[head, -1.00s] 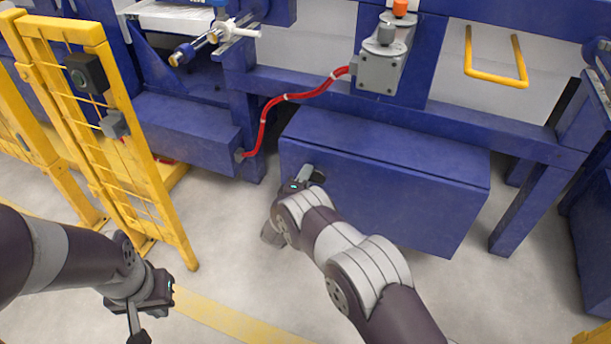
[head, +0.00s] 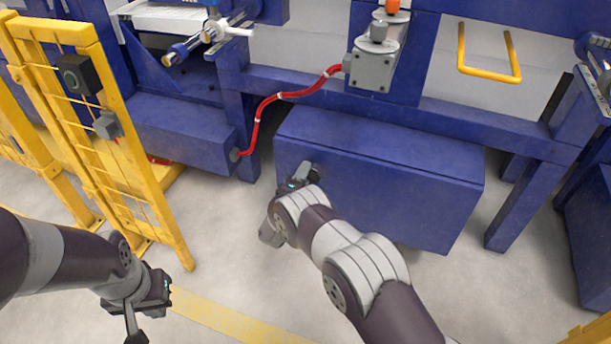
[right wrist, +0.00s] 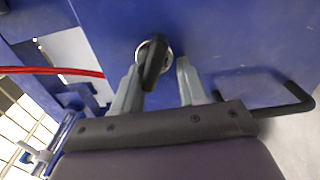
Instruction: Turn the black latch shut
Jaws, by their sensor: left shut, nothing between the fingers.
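The black latch (right wrist: 152,64) shows in the right wrist view. It is a short black lever on a round silver base, mounted on the blue face of a box (head: 400,195). My right gripper (right wrist: 159,72) is open, with one finger on each side of the latch. The left finger in that view is close against the lever, and there is a gap to the other finger. I cannot tell whether it touches. In the head view my right gripper (head: 308,175) is at the left part of the box front and hides the latch. My left gripper (head: 131,318) is shut and empty, low over the floor.
A yellow mesh fence (head: 115,130) stands at the left, near my left arm. A red cable (head: 257,120) runs above the box to a grey unit (head: 374,68). A black bar handle (right wrist: 290,103) is at the right in the wrist view. Floor in front is clear.

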